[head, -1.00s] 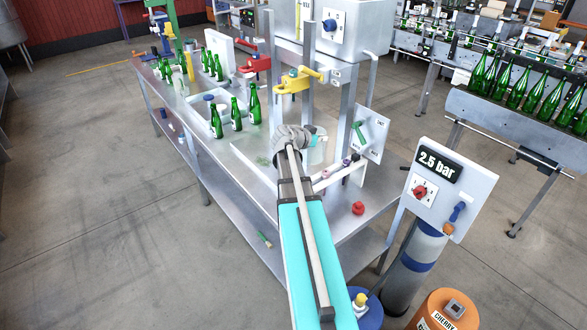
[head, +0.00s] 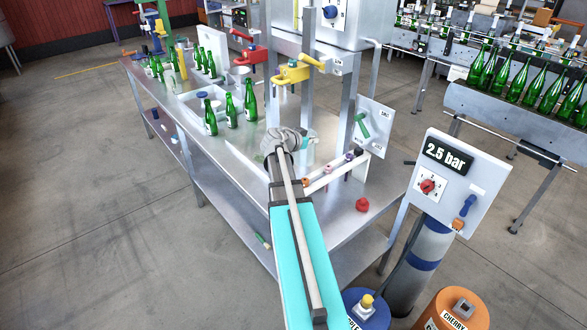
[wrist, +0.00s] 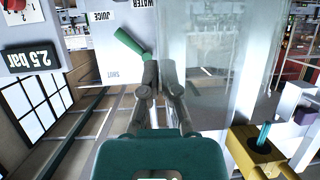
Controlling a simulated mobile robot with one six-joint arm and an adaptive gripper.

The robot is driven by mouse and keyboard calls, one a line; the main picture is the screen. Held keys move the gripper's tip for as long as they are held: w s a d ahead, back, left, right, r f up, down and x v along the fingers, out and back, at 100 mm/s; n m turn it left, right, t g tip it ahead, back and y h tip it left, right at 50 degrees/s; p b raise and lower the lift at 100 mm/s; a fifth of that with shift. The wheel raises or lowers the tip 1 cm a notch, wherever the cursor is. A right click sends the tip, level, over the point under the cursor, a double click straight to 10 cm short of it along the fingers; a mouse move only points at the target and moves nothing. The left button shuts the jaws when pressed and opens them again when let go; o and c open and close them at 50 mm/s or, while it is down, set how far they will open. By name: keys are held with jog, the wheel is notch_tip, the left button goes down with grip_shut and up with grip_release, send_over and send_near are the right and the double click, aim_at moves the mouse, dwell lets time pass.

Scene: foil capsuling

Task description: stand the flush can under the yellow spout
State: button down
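The flush can is a clear, see-through vessel (wrist: 205,65) that fills the middle of the wrist view. In the head view it shows faintly (head: 309,152) just right of my gripper (head: 283,140), below the yellow spout. The yellow spout (head: 291,73) is on the filling stand, above and behind my gripper. Yellow metalwork (wrist: 262,158) also shows at the lower right of the wrist view. My gripper's fingers (wrist: 161,68) are close together at the can's left edge and appear to pinch its wall. The can's base is hard to make out.
A panel with a green lever (head: 362,125) stands right of the can. Green bottles (head: 231,110) stand left on the steel table (head: 215,165). A red knob (head: 362,204) sits on the table's right side. A 2.5 bar panel (head: 485,178) stands at the right.

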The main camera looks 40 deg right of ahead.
jog(key=shift+d, duration=0.1)
jog(key=w+d+f+b, duration=0.5)
jog(key=w+f+b, duration=0.4)
jog(key=w, duration=0.2)
jog(key=shift+w+d, duration=0.35)
jog(key=shift+d, duration=0.05)
dwell(0.4)
jog(key=shift+w+d+f+b, duration=0.1)
jog(key=shift+w+f+b, duration=0.1)
jog(key=shift+f+b, duration=0.85)
jog(key=shift+w+d+f+b, duration=0.1)
jog(key=shift+w+f+b, duration=0.05)
jog(key=shift+f+b, duration=0.8)
jog(key=shift+f, duration=0.1)
